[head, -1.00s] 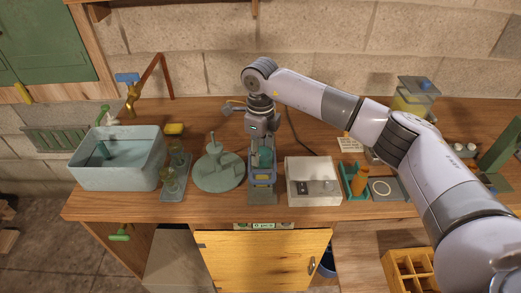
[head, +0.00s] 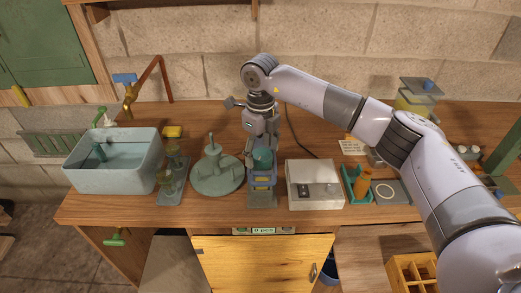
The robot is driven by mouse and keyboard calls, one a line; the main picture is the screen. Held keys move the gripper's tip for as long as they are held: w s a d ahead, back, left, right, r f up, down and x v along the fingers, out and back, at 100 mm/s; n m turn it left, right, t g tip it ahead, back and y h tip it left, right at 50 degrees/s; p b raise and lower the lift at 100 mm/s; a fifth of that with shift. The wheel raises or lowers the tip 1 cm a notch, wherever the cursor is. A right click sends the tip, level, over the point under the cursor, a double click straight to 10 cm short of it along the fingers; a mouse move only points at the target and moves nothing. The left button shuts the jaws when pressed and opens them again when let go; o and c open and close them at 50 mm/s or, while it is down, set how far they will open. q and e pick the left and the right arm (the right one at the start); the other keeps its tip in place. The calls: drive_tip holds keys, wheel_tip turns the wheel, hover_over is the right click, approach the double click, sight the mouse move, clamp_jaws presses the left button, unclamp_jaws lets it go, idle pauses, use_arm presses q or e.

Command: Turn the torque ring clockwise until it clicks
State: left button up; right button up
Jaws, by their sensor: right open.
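A small stand with blue-grey parts (head: 262,182) is on the workbench in the middle. A teal round part (head: 262,158) sits at its top; I cannot tell whether this is the torque ring. My right gripper (head: 261,150) points down at the top of the stand, its open fingers around or just in front of the teal part. I cannot tell whether they touch it. The wrist and fingers hide part of the stand's top. My left gripper is not in view.
A round grey-green plate with a post (head: 217,175) stands close left of the stand. A white box (head: 314,185) is close right, then an orange bottle in a teal holder (head: 359,185). A pale blue basin (head: 115,165) is at the left. A yellow cabinet door (head: 265,260) is below.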

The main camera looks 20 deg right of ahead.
sight(260, 153)
wheel_tip(260, 153, up, 12)
idle(0.6)
